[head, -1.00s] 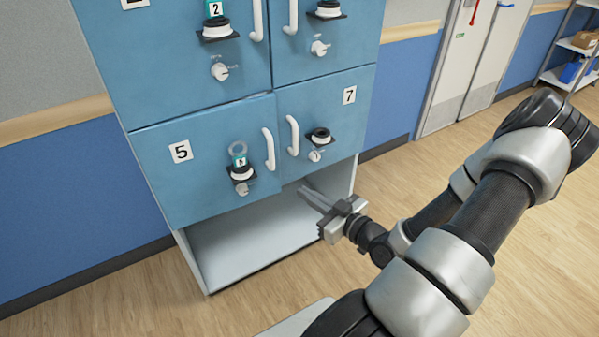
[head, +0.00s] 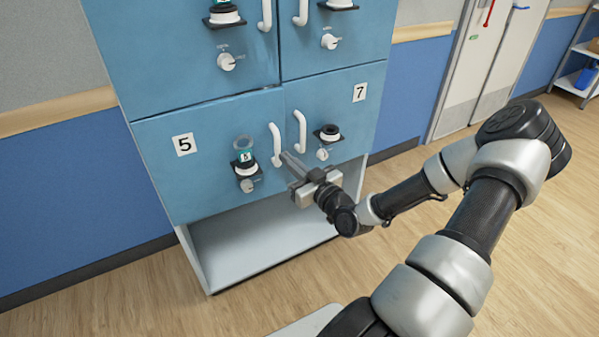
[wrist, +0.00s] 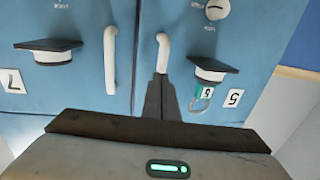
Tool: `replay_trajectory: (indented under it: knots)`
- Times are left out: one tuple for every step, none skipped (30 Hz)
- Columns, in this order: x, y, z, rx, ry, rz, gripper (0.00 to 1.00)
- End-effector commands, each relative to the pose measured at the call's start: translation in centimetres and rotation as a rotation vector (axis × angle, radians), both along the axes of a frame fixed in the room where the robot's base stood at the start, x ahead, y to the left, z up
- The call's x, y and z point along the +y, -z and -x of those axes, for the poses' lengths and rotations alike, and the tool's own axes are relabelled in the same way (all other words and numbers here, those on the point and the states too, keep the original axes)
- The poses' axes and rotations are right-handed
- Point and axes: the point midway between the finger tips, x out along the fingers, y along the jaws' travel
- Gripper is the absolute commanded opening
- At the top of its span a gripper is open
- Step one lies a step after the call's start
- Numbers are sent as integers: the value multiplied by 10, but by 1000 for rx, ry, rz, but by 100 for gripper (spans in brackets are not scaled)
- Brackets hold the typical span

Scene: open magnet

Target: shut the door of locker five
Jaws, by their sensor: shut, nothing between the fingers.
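The door of locker five (head: 205,180) is the blue lower-left door, marked with a "5" plate (head: 185,145). It looks nearly flush with its neighbour, with a thin dark line along its top right edge; I cannot tell whether it is fully shut. Its white handle (head: 276,145) is near its right edge. My gripper (head: 286,156) is shut and empty, its tips at the lower end of this handle. In the wrist view the picture is turned over: the shut fingers (wrist: 160,80) overlap the end of the handle (wrist: 162,52). I cannot tell whether they touch.
Locker seven's door (head: 345,110) is beside it on the right, with its own handle (head: 300,132) close to my gripper. A lock with a "5" tag (head: 245,160) and a knob sticks out left of the handle. Below is an open bay (head: 260,240). Floor in front is clear.

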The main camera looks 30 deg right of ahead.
Motion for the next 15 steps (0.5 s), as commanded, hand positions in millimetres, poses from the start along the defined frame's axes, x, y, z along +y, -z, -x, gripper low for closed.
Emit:
replay_trajectory:
  knots:
    - [1, 1, -4, 0, -1, 0, 0]
    - [1, 1, -6, 0, -1, 0, 0]
    - [1, 0, -8, 0, 0, 0, 0]
    - [1, 0, -9, 0, 0, 0, 0]
    - [1, 0, -10, 0, 1, 0, 0]
    - [1, 0, -11, 0, 1, 0, 0]
    - [1, 0, -11, 0, 1, 0, 0]
    - [1, 0, -11, 0, 1, 0, 0]
    - [1, 0, -11, 0, 1, 0, 0]
    - [1, 0, -11, 0, 1, 0, 0]
    - [1, 0, -11, 0, 1, 0, 0]
    - [1, 0, -11, 0, 0, 0, 0]
    - [1, 0, -11, 0, 0, 0, 0]
    - [1, 0, -11, 0, 0, 0, 0]
    - [1, 0, -11, 0, 0, 1, 0]
